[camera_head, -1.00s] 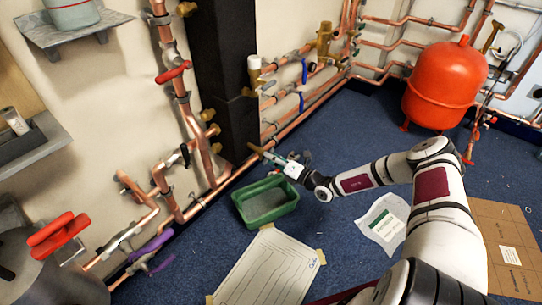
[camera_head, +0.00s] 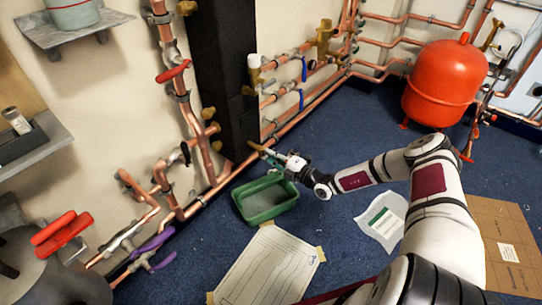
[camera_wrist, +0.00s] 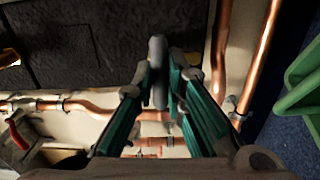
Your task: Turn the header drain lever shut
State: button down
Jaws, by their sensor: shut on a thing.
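My gripper (camera_head: 268,153) is low by the foot of the black column, beyond the green tray. In the wrist view its green-sided fingers (camera_wrist: 160,85) are closed together around a narrow grey rounded piece (camera_wrist: 157,70), apparently the header drain lever. In the head view a tan, brassy end (camera_head: 255,146) shows just left of the fingertips, close to the low copper pipe. The lever's pivot and its exact angle are hidden by the fingers.
The green tray (camera_head: 244,212) stands on the blue floor below my gripper. The black column (camera_head: 222,80) and copper pipes (camera_head: 300,121) are close by. A red tank (camera_head: 440,85) stands at right. Blue floor between tank and pipes is clear.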

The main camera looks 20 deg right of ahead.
dwell(0.4)
jog(key=c, duration=1.7)
grip_release()
jog(key=shift+o, duration=0.2)
jog(key=v, duration=1.2)
